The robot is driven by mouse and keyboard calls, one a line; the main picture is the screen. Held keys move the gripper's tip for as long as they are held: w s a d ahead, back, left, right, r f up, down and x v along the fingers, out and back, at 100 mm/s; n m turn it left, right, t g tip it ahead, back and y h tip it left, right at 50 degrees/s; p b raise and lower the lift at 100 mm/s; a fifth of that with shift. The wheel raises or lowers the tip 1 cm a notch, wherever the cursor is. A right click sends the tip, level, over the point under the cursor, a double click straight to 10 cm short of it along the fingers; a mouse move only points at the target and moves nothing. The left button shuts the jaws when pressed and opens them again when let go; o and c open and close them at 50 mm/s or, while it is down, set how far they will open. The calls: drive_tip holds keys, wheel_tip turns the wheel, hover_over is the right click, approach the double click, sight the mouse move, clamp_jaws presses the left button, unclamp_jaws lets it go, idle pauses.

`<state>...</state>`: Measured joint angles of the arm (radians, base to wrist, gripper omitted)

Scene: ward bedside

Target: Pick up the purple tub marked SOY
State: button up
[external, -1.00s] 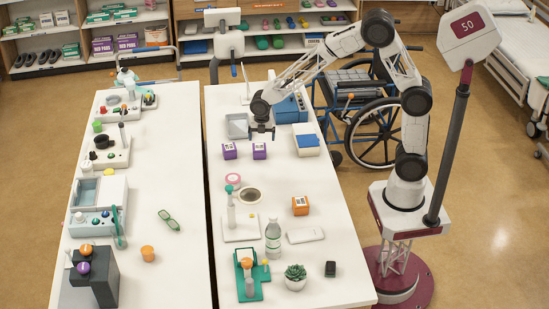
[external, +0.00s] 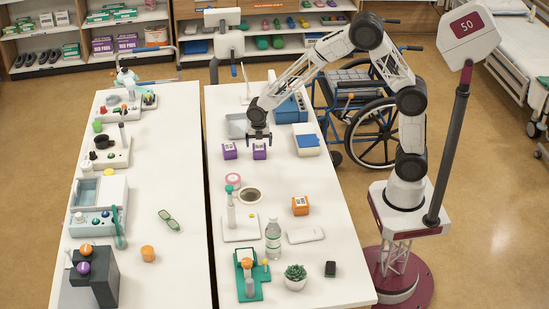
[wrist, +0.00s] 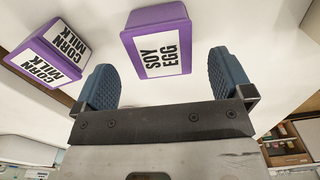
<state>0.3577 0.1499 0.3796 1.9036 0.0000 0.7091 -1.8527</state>
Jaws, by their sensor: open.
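The purple tub marked SOY (wrist: 160,42) shows in the wrist view with a white label reading SOY EGG. It sits just beyond the fingertips, roughly in line with the gap between them. In the external view, it is the right one (external: 260,153) of two purple tubs on the right table. A second purple tub (wrist: 52,55), labelled CORN MILK, stands to its left, also in the external view (external: 229,152). My gripper (external: 259,138) is open and empty, just above the right tub. Both blue finger pads of my gripper (wrist: 163,82) show apart.
A grey open bin (external: 237,124) stands behind the tubs, and a blue-and-white box (external: 307,142) stands to the right. A pink tape roll (external: 233,179) and a dark-centred round dish (external: 250,195) lie in front. The table (external: 280,180) between the tubs and the orange box (external: 300,205) is clear.

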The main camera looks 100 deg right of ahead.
sight(259, 146)
drive_tip(key=shift+f, duration=0.2)
drive_tip(key=shift+d+f, duration=0.15)
drive_tip(key=shift+f, duration=2.35)
drive_tip(key=c, duration=1.1)
drive_tip(key=shift+r, duration=0.15)
drive_tip(key=shift+r, duration=4.9)
